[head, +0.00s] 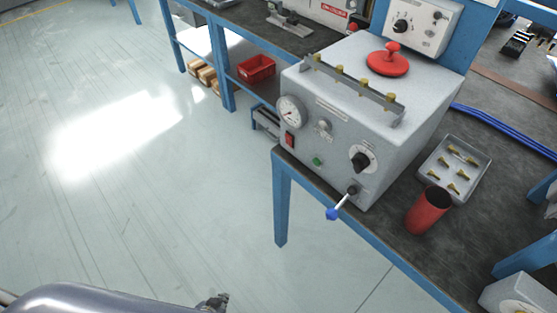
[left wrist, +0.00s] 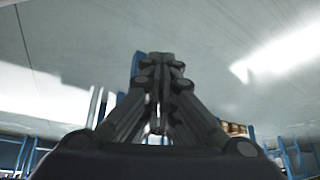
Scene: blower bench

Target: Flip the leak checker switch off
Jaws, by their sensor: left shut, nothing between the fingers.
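The leak checker (head: 345,120) is a grey box on the bench, with a gauge (head: 291,110) on its front face. A red rocker switch (head: 290,140) sits below the gauge; its position is too small to tell. A green button (head: 317,161), a black knob (head: 361,160) and a blue-tipped lever (head: 333,213) are on the same face. My left gripper (head: 217,301) is at the bottom edge of the head view, over the floor and well apart from the checker. In the left wrist view my left gripper (left wrist: 158,58) is shut and empty. My right gripper is not in view.
A red cup (head: 428,211) and a grey tray (head: 456,167) with several brass fittings stand right of the checker. A blue-framed bench leg (head: 281,205) is below it. Floor (head: 150,220) between my left gripper and the bench is clear.

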